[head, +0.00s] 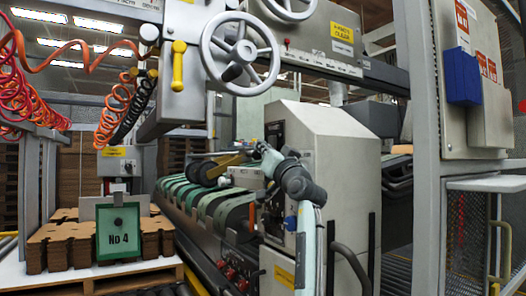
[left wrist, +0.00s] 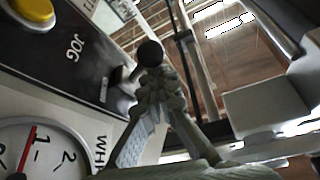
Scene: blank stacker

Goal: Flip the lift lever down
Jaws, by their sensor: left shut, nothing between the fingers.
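In the left wrist view a lever with a black ball knob (left wrist: 150,53) sticks out from a dark control panel (left wrist: 75,45). I take it as the lift lever. My left gripper (left wrist: 152,78) is shut and empty, its fingertips right at the knob; I cannot tell whether they touch it. In the head view my left gripper (head: 264,149) is small, up against the dark panel (head: 274,134) on the end of the cream machine housing. The lever cannot be made out there. My right gripper is not in view.
Beside the lever are a yellow button (left wrist: 34,10), the word JOG and a round gauge (left wrist: 38,150) with a red needle. The head view shows a handwheel (head: 240,55), a belt conveyor (head: 205,200), stacked brown blanks (head: 70,245) and a grey post (head: 420,130).

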